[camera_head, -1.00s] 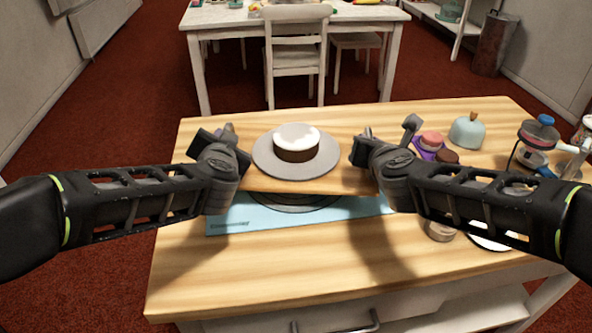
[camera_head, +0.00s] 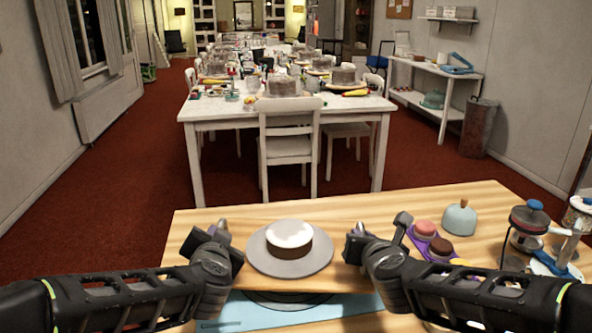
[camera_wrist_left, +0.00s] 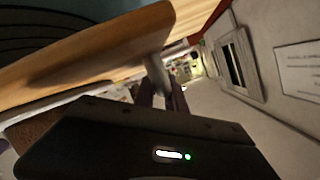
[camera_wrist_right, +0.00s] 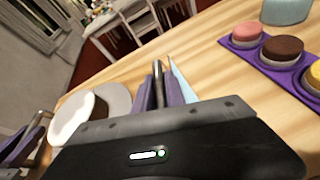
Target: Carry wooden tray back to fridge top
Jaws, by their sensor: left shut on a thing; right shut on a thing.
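The wooden tray (camera_head: 338,281) is held level between my two grippers, above the worktop. A grey round plate (camera_head: 262,262) with a white-topped brown cake (camera_head: 290,236) rests on it. My left gripper (camera_head: 222,233) is shut at the tray's left side; in the left wrist view the tray's wooden edge (camera_wrist_left: 85,50) runs close beside the fingers. My right gripper (camera_head: 354,240) is shut at the right side; in the right wrist view its purple fingers (camera_wrist_right: 159,88) close around a metal handle. The fridge top cannot be made out.
A pale blue mat (camera_head: 240,310) lies on the wooden worktop (camera_head: 195,220) below the tray. A white chair (camera_head: 287,147) and long table (camera_head: 225,108) stand beyond, with red floor around.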

